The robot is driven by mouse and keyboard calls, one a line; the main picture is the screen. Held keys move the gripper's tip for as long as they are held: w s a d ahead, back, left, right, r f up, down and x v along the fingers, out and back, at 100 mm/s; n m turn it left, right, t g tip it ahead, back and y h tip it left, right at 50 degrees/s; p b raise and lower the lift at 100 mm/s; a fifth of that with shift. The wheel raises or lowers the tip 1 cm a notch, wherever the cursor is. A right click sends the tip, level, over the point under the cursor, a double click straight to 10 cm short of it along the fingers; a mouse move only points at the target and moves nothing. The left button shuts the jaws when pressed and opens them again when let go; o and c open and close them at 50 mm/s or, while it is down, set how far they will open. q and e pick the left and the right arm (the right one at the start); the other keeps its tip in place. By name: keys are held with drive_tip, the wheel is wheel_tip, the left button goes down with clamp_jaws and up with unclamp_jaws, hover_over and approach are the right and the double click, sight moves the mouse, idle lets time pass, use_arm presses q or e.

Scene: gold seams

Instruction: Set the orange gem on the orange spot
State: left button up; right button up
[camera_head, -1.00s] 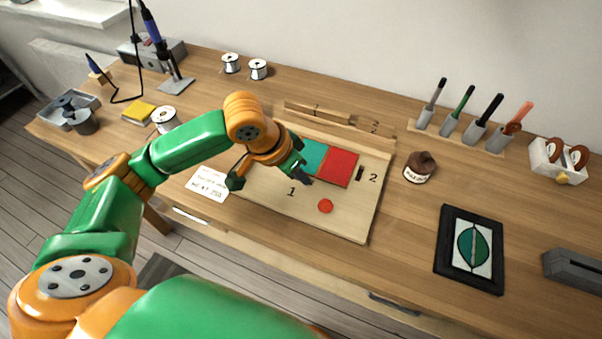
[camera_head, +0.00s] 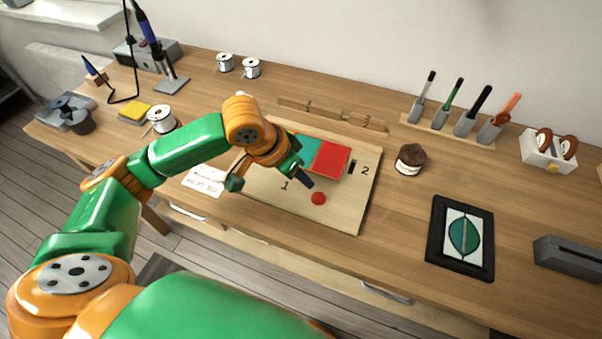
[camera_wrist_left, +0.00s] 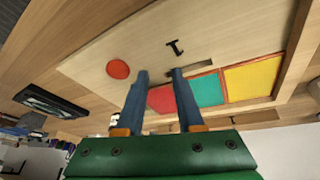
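A round red-orange disc (camera_head: 318,198) lies on the light wooden board (camera_head: 345,215), right of the mark "1". I cannot tell whether it is the orange spot or the orange gem, and no other orange gem is visible. The disc also shows in the left wrist view (camera_wrist_left: 118,69). My left gripper (camera_head: 270,183) is over the board, left of the disc. Its two fingers (camera_wrist_left: 160,85) are apart, with nothing seen between them. My right gripper is not in view.
Red (camera_head: 330,160), teal (camera_wrist_left: 208,90) and yellow (camera_wrist_left: 252,78) panels lie in the board's recess. Bare tabletop lies between board and frame.

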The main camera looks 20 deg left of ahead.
use_arm(q)
drive_tip(key=shift+a+f, duration=0.3)
drive_tip(key=shift+a, duration=0.1)
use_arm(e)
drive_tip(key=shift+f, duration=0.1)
use_arm(q)
drive_tip(key=shift+r, duration=0.35)
drive_tip(key=a+r, duration=0.1)
drive_tip(key=r, duration=0.1)
drive_tip(key=a+r, duration=0.1)
drive_tip(key=r, duration=0.1)
drive_tip(key=a+r+p, duration=0.1)
drive_tip(key=r, duration=0.1)
drive_tip(key=shift+s+r, duration=0.1)
drive_tip(key=shift+s, duration=0.3)
drive_tip(key=v, duration=0.3)
drive_tip(key=p+v, duration=0.1)
drive_tip(key=v, duration=0.1)
drive_tip(key=shift+s+d+r, duration=0.25)
drive_tip(key=shift+s+r, duration=0.05)
drive_tip(key=shift+r, duration=0.05)
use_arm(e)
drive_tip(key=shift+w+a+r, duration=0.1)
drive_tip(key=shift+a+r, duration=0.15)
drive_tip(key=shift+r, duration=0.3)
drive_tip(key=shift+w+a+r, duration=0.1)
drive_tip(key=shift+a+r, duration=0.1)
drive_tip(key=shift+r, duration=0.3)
